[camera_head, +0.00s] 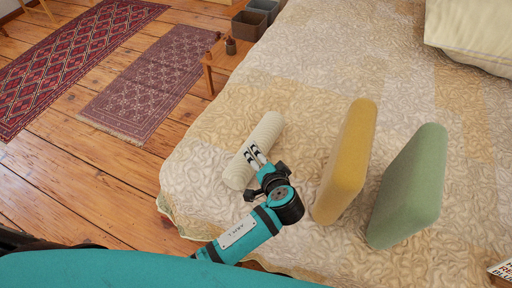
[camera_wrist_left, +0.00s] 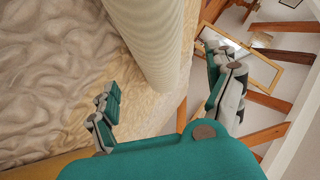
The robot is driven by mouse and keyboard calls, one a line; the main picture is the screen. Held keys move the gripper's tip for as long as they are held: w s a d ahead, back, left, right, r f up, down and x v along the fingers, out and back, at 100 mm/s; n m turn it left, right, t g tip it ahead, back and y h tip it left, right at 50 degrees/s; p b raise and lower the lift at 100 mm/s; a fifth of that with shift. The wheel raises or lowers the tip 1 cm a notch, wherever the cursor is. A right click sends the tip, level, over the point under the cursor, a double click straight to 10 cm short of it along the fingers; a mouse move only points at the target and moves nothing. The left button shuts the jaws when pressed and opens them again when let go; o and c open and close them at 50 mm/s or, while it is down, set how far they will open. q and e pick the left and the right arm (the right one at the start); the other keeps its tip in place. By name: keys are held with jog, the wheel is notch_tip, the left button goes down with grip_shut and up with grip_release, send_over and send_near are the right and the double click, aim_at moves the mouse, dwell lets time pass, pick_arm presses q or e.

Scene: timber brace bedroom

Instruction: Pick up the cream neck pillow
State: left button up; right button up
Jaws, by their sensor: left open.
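The cream neck pillow (camera_head: 264,137) is a ribbed roll lying on the bed near its left front edge in the head view. In the left wrist view the pillow (camera_wrist_left: 152,42) runs down from the top between the two fingers. My left gripper (camera_head: 256,155) is open at the pillow, its fingertips overlapping the pillow's lower part in the head view. In the left wrist view the open fingers (camera_wrist_left: 165,90) stand on either side of the pillow's near end, apart from it. My right gripper is not in view.
A yellow cushion (camera_head: 347,160) and a green cushion (camera_head: 408,186) stand on the bed (camera_head: 300,75) right of my left gripper. A large pillow (camera_head: 470,35) lies at the back right. A small wooden table (camera_head: 225,58) stands beside the bed.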

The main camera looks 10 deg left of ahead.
pick_arm(q)
jog(key=x, duration=0.8)
jog(key=shift+w+d, duration=0.1)
jog(key=shift+d, duration=0.15)
jog(key=c, duration=1.3)
